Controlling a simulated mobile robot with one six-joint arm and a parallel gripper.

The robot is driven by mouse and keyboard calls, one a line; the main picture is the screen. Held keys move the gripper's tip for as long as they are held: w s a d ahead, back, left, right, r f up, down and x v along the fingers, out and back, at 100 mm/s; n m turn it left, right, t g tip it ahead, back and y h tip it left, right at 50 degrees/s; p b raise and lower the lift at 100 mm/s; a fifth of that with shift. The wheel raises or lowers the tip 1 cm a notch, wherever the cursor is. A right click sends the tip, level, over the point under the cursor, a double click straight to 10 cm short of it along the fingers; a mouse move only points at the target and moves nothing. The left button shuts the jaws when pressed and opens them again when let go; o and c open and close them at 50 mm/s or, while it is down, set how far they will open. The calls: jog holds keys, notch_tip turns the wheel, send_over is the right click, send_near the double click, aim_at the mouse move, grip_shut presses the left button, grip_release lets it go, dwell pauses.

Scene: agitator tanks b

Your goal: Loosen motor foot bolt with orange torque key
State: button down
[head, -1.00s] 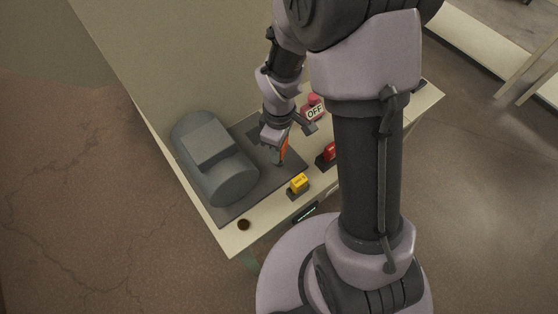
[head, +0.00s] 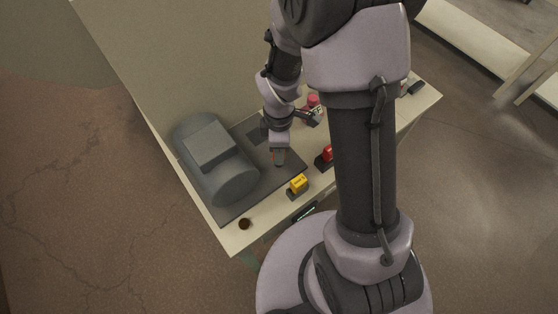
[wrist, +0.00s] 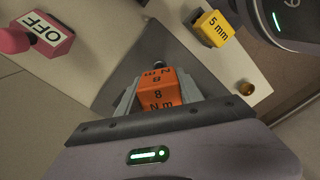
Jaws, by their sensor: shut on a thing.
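My gripper (head: 279,158) is shut on the orange torque key (wrist: 170,92), which is marked 8 N m and sits between the jaws in the wrist view. In the head view the gripper is over the dark base plate (head: 236,207), to the right of the grey motor (head: 216,165), and mostly hides the key. A small dark round piece (wrist: 157,65) shows just beyond the key in the wrist view; I cannot tell whether it is the foot bolt or part of the key. The contact at the key's tip is hidden.
A pink-red lockout piece with an OFF label (wrist: 45,35) is close by. A small brass cup-like thing (head: 244,224) sits near the bench corner.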

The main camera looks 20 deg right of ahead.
jog(key=shift+n, duration=0.6)
jog(key=shift+n+p, duration=0.7)
jog(key=shift+n, duration=0.8)
jog(key=shift+m, duration=0.3)
jog(key=shift+r, duration=0.1)
jog(key=shift+r+p, duration=1.25)
jog(key=shift+r, duration=0.15)
jog(key=shift+r, duration=0.1)
notch_tip(320, 180, up, 4)
jog(key=p, duration=0.3)
jog(key=shift+p, duration=0.35)
